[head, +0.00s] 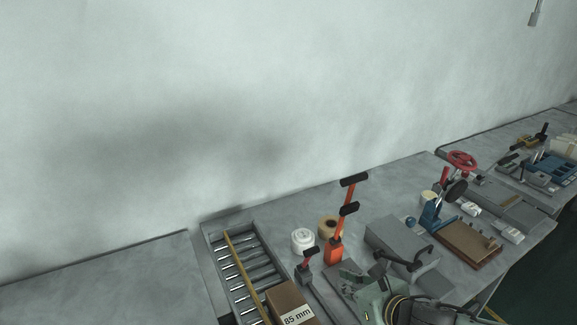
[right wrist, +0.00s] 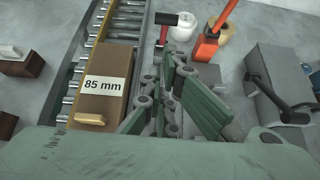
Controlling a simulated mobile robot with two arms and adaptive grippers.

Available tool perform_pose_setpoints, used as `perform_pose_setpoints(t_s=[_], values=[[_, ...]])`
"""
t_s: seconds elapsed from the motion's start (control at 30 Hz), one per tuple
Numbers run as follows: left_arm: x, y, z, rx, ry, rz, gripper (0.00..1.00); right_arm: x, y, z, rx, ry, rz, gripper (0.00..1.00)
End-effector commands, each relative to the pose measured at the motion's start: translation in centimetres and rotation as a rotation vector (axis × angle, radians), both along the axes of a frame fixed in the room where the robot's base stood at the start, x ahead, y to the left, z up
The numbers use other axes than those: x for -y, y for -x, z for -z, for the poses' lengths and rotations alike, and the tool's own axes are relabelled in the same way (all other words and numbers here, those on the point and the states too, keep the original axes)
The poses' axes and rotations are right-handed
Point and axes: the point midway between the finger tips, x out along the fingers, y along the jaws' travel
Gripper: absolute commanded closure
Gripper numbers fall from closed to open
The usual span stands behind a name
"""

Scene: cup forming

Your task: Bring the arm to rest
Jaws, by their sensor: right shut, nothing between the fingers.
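My right gripper (head: 385,305) shows at the bottom of the head view, above the front of the grey workbench (head: 372,195). In the right wrist view my right gripper (right wrist: 190,95) shows its green finger pads and grey linkages, shut with nothing held. It is just right of a brown box (head: 284,297) labelled "85 mm"; the box also shows in the right wrist view (right wrist: 104,112). I cannot tell the height of the gripper above the bench. My left gripper is in neither view.
The box sits on a roller conveyor (head: 243,262). An orange tool with black handles (head: 335,250), a white roll (head: 302,240) and a tan roll (head: 327,226) stand behind the gripper. A grey block (head: 400,243), blue press (head: 431,215) and brown board (head: 467,243) lie right.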

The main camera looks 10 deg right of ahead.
Motion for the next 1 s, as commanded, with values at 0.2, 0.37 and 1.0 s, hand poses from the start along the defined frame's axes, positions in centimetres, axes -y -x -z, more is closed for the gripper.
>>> perform_pose_setpoints(t_s=[0.2, 0.37, 1.0], values=[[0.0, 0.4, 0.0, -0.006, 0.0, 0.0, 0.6, -4.5, 2.3, 1.0, -0.15, -0.346, 0.225, 1.0], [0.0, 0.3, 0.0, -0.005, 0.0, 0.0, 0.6, -7.0, 5.5, 2.0, -0.364, -0.804, 0.627, 1.0], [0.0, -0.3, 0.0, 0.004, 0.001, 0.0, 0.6, -0.5, 23.5, 9.3, -0.517, -1.882, 2.461, 1.0]])
